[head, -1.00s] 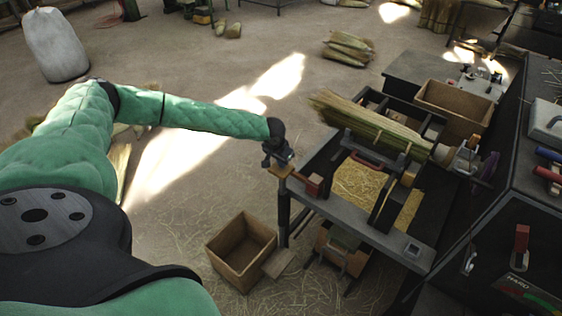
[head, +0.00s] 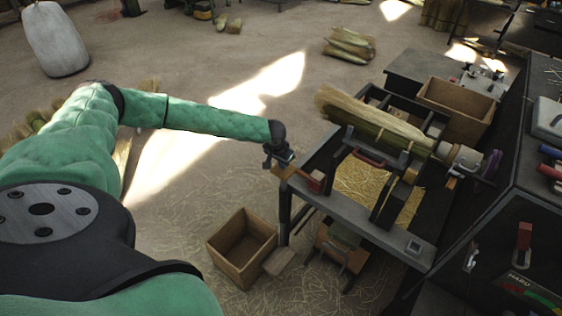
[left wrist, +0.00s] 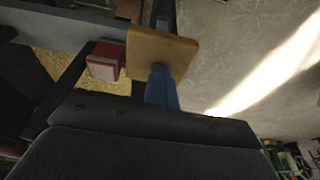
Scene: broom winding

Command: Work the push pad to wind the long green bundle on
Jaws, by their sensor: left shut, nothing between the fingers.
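The long green bundle (head: 375,120) lies across the bench machine in the head view, its right end at the round winding head (head: 462,158). The push pad, a tan block (head: 286,172), sits at the near left corner of the bench. It also shows in the left wrist view (left wrist: 165,50). My left gripper (head: 277,157) is shut and empty at the pad. In the left wrist view its blue fingertips (left wrist: 162,86) reach the pad's edge and seem to touch it; firm contact is hard to tell. My right gripper is out of view.
A red block (head: 316,180) sits right beside the pad on the bench (head: 375,232). An open wooden box (head: 240,250) stands on the floor below. A black cabinet with a red lever (head: 523,238) stands at right. Floor left of the bench is mostly clear.

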